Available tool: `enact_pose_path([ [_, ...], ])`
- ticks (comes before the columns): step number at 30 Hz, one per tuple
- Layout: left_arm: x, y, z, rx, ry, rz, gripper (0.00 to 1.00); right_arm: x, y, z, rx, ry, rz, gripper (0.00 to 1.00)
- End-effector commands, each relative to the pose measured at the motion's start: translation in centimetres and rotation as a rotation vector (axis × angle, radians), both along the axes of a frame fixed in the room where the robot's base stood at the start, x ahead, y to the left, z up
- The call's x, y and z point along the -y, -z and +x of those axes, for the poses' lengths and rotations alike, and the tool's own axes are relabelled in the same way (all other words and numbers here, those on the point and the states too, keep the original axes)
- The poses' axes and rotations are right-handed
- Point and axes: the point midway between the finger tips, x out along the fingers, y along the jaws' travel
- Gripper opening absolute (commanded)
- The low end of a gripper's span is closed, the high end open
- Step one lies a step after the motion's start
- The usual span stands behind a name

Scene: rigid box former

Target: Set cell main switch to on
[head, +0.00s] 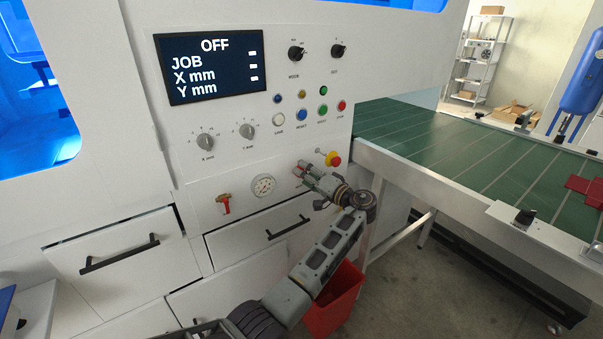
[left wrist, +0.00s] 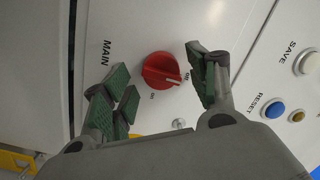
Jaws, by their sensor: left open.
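The main switch is a red rotary knob (left wrist: 162,70) on the white panel, beside the word MAIN in the left wrist view. Small position labels sit next to it, too small to read surely. My left gripper (left wrist: 161,76) is open, with its green-padded fingers on either side of the knob; I cannot tell if they touch it. In the head view my left gripper (head: 303,174) is at the lower right of the panel, and its fingers mostly hide the switch. The display (head: 211,68) reads OFF. My right gripper is not in view.
A red emergency button (head: 333,159) sits just right of my left gripper. Coloured push buttons (head: 302,115) are above it. A gauge (head: 263,186) and a red-handled valve (head: 224,203) are to the left. A green conveyor (head: 450,145) and a red bin (head: 335,300) are nearby.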

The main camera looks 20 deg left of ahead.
Motion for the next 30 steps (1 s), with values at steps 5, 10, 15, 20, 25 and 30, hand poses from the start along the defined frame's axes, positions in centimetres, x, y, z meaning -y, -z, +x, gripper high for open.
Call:
enact_pose_path([
  [5, 0.18, 0.01, -0.07, 0.0, 0.0, 0.0, 0.59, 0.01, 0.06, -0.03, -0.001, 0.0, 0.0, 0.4],
  [10, 0.18, 0.01, -0.07, 0.0, 0.0, 0.0, 0.59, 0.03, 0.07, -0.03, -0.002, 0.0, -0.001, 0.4],
  [15, 0.17, 0.01, -0.06, 0.0, 0.0, 0.0, 0.48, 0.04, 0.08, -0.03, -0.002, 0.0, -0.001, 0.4],
  [20, 0.17, 0.01, -0.07, 0.0, 0.0, 0.0, 0.28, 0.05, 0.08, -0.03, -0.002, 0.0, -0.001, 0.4],
  [25, 0.17, 0.06, -0.07, -0.001, 0.0, 0.0, 0.13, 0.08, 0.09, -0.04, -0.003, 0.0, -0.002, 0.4],
  [30, 0.16, 0.07, -0.06, -0.01, -0.001, 0.007, 0.13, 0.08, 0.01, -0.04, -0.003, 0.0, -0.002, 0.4],
])
